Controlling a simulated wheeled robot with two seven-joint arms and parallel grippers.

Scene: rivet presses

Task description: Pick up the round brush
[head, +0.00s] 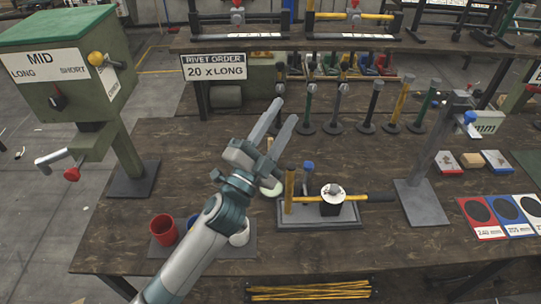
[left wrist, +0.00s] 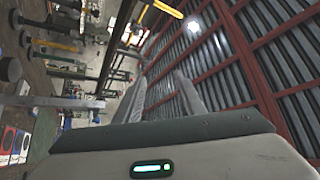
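My left gripper (head: 284,110) reaches up over the middle of the table, its two fingers apart with nothing between them. The left wrist view shows the same fingers (left wrist: 156,80) spread and empty, pointing toward the ceiling. I cannot surely pick out the round brush. A black pot-like piece with a pale round top (head: 333,192) stands on a grey stand (head: 318,217), to the right of the gripper. A pale green round thing (head: 271,189) is partly hidden behind my left gripper. My right gripper is in neither view.
A green press (head: 70,75) stands at left. A red cup (head: 163,229) and a white cup (head: 240,233) are by my left forearm. Several upright rods (head: 373,105) line the back. A grey post (head: 430,160) and coloured cards (head: 483,217) are at right.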

